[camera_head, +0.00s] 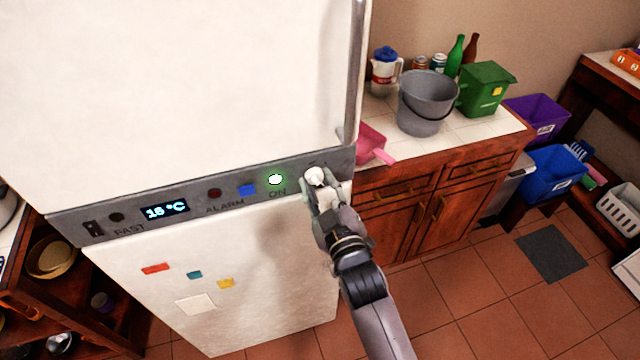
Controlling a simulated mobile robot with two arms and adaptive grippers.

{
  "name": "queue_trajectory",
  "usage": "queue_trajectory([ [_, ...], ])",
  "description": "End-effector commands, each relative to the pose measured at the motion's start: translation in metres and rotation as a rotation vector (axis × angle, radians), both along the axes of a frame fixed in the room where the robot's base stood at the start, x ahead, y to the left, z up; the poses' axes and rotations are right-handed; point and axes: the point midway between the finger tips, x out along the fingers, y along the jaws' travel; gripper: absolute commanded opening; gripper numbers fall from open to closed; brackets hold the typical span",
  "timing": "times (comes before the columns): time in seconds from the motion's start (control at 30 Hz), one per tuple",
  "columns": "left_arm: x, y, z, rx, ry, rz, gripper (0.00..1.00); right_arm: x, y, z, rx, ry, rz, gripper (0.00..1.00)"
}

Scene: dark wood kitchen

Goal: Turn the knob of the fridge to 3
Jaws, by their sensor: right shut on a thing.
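The fridge (190,110) is white, with a grey control panel (130,219) between its upper and lower doors. The panel bears a display reading about 16 °C, an ALARM light, a blue patch and a lit ON light (275,180). The white knob (315,175) is at the panel's right end. My right gripper (318,184) is at the knob and shut on it. The gripper hides part of the knob and most markings around it, so I cannot tell which number it points to. My left gripper is not in view.
A wooden counter to the right holds a grey bucket (424,105), a green bin (486,90), a pink dustpan (371,146) and bottles. Purple (540,118) and blue (552,174) crates stand farther right. The tiled floor in front is mostly clear.

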Motion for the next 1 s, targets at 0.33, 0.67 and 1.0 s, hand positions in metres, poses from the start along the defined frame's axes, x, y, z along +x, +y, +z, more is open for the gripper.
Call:
queue_trajectory([
  [0.33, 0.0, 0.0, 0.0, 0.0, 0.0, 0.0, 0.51, 0.0, 0.0, -0.003, -0.003, 0.005, 0.0, 0.35],
  [0.67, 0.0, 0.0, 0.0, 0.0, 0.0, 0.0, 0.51, 0.0, 0.0, -0.001, -0.002, 0.002, 0.0, 0.49],
  [1.0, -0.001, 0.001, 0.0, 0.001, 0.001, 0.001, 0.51, -0.016, -0.005, -0.002, -0.002, 0.003, 0.0, 0.49],
])
